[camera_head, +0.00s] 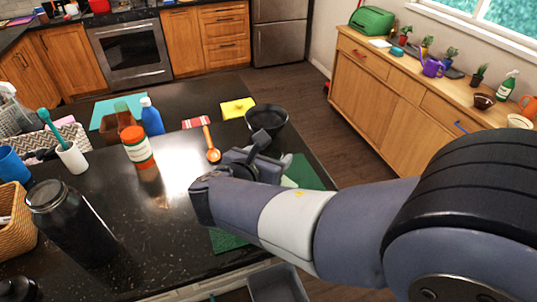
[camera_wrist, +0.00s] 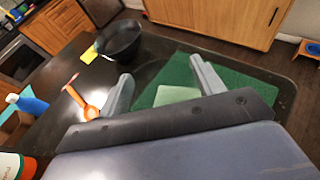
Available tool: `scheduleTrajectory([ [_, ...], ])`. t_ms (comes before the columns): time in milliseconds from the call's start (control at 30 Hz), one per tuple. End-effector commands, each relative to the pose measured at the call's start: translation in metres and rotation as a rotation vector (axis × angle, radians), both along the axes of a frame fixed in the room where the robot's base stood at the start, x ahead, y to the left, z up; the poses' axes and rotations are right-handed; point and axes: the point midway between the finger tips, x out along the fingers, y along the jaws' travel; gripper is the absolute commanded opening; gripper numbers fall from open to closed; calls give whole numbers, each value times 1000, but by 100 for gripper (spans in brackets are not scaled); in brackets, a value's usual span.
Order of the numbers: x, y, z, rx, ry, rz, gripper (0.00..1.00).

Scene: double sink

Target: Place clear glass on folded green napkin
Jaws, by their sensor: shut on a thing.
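My gripper (camera_wrist: 164,78) is over the dark counter, with its two grey fingers spread and closed on a see-through thing, the clear glass. The glass's outline is very hard to make out, and the arm hides most of it in the head view. A pale green folded napkin (camera_wrist: 176,95) shows between and beyond the fingers in the wrist view. It lies on a larger dark green mat (camera_wrist: 238,88), which also shows beside my gripper in the head view (camera_head: 303,171). I cannot tell how high the glass is above the napkin.
A black bowl (camera_head: 268,124) stands just beyond my gripper. A pill bottle (camera_head: 137,147) and a black flask (camera_head: 68,222) stand further left. The counter's right edge is close.

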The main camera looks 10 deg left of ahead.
Motion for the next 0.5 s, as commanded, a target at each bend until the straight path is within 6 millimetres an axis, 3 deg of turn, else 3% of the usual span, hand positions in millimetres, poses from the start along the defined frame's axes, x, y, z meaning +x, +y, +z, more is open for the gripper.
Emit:
scheduleTrajectory([
  [300, 0, 0, -1, 0, 0, 0, 85],
  [500, 0, 0, 0, 0, 0, 0, 85],
])
